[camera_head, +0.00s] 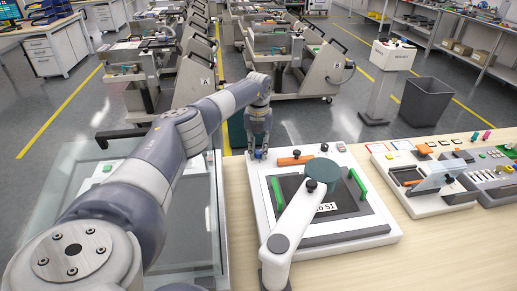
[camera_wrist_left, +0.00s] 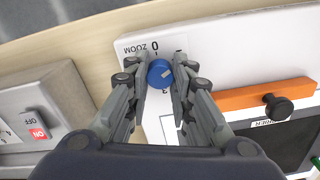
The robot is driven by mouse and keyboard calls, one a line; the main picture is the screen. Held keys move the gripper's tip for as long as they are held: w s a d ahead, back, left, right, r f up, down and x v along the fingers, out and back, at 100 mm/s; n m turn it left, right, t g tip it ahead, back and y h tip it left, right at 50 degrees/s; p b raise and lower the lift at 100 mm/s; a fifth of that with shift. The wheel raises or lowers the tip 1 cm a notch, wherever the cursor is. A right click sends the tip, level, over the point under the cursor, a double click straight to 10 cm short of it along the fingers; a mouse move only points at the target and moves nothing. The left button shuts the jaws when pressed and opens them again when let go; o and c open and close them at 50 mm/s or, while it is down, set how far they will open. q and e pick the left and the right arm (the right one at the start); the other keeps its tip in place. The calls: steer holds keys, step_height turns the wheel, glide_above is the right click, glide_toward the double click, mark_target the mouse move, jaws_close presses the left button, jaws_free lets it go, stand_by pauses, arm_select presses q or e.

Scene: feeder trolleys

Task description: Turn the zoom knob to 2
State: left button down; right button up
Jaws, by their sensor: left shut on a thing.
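The zoom knob (camera_wrist_left: 159,72) is a round blue knob on the white panel of a device, beside the printed word ZOOM (camera_wrist_left: 135,48). A 0 shows above it and a 3 below it; the other scale marks are hidden by the fingers. A pale mark lies on the right part of the knob's top, and I cannot tell which number it points at. My left gripper (camera_wrist_left: 160,85) is shut on the knob, one finger on each side. In the head view my left gripper (camera_head: 257,154) reaches down at the device's back left corner. My right gripper is not in view.
The white device (camera_head: 381,220) has an orange bar (camera_head: 290,161), green side handles and a white swing arm (camera_head: 291,229) with a dark green disc. At left are a glass-topped unit (camera_head: 72,190) and a red ON switch (camera_wrist_left: 39,133). Other panels (camera_head: 425,180) stand right.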

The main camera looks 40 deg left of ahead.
mark_target(258, 152)
arm_select(q)
steer(key=m, duration=0.6)
steer(key=m+b, duration=0.1)
steer(key=m, duration=0.4)
steer(key=shift+m, duration=0.5)
steer(key=c, duration=1.4)
jaws_free()
steer(key=shift+o, duration=0.2)
steer(key=shift+r, duration=0.1)
step_height(258, 152, up, 12)
